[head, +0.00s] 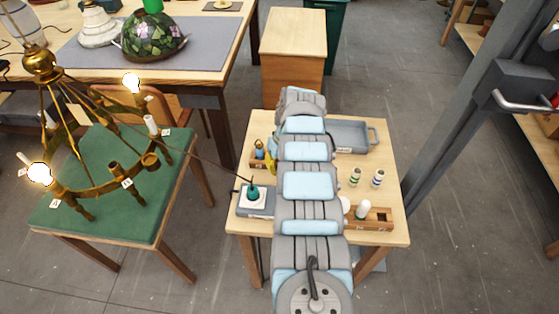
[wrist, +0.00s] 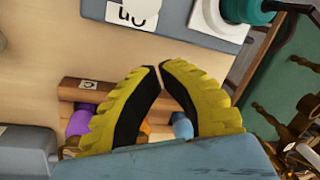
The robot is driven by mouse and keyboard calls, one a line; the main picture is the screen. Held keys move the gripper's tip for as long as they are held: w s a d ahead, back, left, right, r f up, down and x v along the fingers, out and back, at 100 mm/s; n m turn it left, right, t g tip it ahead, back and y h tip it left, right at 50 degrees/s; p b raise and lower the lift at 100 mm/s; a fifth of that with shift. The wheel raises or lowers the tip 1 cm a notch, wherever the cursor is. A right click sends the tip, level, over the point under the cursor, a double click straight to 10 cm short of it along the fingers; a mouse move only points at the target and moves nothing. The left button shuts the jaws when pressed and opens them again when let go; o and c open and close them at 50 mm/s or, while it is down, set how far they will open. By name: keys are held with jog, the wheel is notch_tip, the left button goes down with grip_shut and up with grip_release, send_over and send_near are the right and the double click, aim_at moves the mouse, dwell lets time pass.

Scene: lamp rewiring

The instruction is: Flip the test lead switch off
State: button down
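The test lead box (head: 256,212) is a grey box with a white top plate at the left front of the small wooden table in the head view. A teal plug (head: 252,193) stands on it with a dark lead running left. In the wrist view part of the grey box (wrist: 190,14) shows at the top, with a partly cut-off label and the teal plug (wrist: 248,10). I cannot make out the switch position. My gripper (wrist: 160,67) has its yellow fingertips together, with nothing between the tips, apart from the box. In the head view my arm mostly hides it.
A brass chandelier (head: 110,178) with two lit bulbs stands on a green-topped stool (head: 130,222). A wooden holder (wrist: 90,90) with purple and blue items lies beyond my fingers. A grey tray (head: 350,137), small bottles and a wooden box (head: 372,217) share the table.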

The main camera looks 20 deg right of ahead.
jog(key=shift+b+x, duration=0.35)
jog(key=shift+x, duration=0.9)
jog(key=shift+s+r+p, duration=0.25)
jog(key=shift+r+p, duration=0.3)
jog(key=shift+p, duration=0.45)
jog(key=shift+d+r+p, duration=0.2)
jog(key=shift+r+p, duration=0.05)
jog(key=shift+p, duration=0.6)
jog(key=s+p, duration=0.1)
jog(key=p, duration=0.2)
jog(key=s+p, duration=0.1)
jog(key=p, duration=0.1)
jog(key=shift+d+r+p, duration=0.15)
jog(key=shift+r+p, duration=0.1)
jog(key=shift+p, duration=0.15)
jog(key=s+p, duration=0.1)
jog(key=p, duration=0.1)
jog(key=shift+d+r+p, duration=0.1)
jog(key=shift+p, duration=0.25)
jog(key=shift+s, duration=0.1)
jog(key=shift+s+r+t+h+p, duration=0.35)
jog(key=shift+t+p, duration=0.45)
jog(key=shift+p, duration=1.8)
